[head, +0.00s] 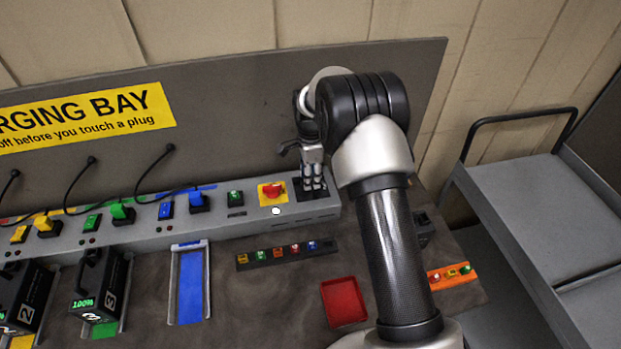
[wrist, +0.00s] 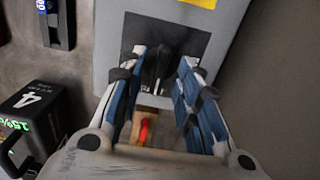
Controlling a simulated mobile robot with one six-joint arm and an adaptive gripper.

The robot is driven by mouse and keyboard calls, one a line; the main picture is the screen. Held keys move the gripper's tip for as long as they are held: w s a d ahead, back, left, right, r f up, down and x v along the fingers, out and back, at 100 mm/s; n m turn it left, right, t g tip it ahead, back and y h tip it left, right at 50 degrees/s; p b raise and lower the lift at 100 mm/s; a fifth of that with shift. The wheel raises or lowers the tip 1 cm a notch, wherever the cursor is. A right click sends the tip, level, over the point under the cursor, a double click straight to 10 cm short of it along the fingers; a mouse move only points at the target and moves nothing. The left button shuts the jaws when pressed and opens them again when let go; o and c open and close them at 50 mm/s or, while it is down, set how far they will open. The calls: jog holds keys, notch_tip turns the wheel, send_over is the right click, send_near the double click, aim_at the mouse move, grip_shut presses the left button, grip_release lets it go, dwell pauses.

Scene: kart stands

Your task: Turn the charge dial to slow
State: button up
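The charge dial seems to be the dark knob (wrist: 160,68) on a black square plate (wrist: 190,38) at the right end of the grey charging strip. In the head view that plate (head: 318,193) is partly covered by my gripper (head: 313,186). In the wrist view my gripper (wrist: 162,85) points at the plate with its fingers apart, one on each side of the knob. The knob is closer to the left finger, and I cannot tell if they touch. No dial labels are readable, so its setting cannot be told.
A red knob on a yellow plate (head: 272,191) sits just left on the strip (head: 240,222). A red tray (head: 343,302), a fuse rack (head: 285,254) and an orange rack (head: 451,274) lie on the bench. Battery 4 (wrist: 33,115) stands nearby. A grey cart (head: 530,210) is at right.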

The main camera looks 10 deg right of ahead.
jog(key=shift+f, duration=0.25)
jog(key=shift+c, duration=0.5)
grip_shut()
